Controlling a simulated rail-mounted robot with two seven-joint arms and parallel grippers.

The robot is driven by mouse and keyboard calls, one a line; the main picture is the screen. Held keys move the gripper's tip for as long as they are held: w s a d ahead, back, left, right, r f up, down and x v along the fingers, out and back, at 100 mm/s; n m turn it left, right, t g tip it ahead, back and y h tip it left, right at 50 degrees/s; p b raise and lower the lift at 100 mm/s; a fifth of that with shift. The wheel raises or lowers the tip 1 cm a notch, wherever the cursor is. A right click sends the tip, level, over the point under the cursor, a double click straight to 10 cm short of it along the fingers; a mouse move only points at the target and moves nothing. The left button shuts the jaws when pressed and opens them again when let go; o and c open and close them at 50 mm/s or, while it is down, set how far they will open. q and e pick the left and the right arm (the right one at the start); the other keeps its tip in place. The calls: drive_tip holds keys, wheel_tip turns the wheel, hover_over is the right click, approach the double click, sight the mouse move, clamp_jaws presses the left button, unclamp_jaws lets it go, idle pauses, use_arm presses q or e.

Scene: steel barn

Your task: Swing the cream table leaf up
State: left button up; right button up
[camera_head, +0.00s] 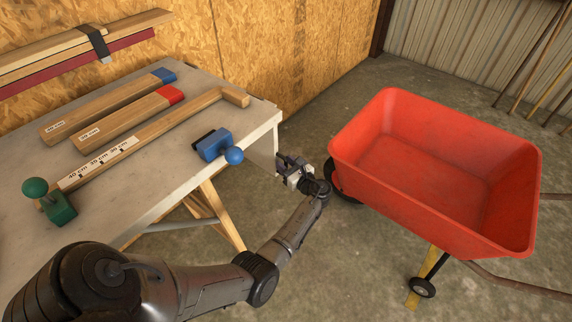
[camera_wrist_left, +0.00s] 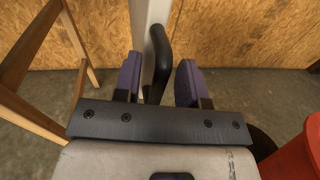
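The cream table leaf (camera_head: 262,160) hangs down at the right end of the workbench, partly hidden behind the blue clamp's knob and my gripper. In the left wrist view the leaf shows nearly edge-on as a pale upright strip (camera_wrist_left: 142,28), with a black bar handle (camera_wrist_left: 161,55) on its right side. My left gripper (camera_head: 285,165) is beside the hanging leaf, below the tabletop's level. In the left wrist view its two purple fingers (camera_wrist_left: 159,84) are apart, with the handle between them; I cannot tell whether they touch it. My right gripper is not in view.
The workbench (camera_head: 100,185) holds a blue clamp (camera_head: 215,145), a green clamp (camera_head: 58,205), a long wooden gauge (camera_head: 150,130) and two wooden bars, tipped blue (camera_head: 110,102) and red (camera_head: 128,120). A red wheelbarrow (camera_head: 430,210) stands close on the right. Wooden trestle legs (camera_head: 222,215) are below.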

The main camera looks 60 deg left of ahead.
use_arm(q)
clamp_jaws()
idle(0.4)
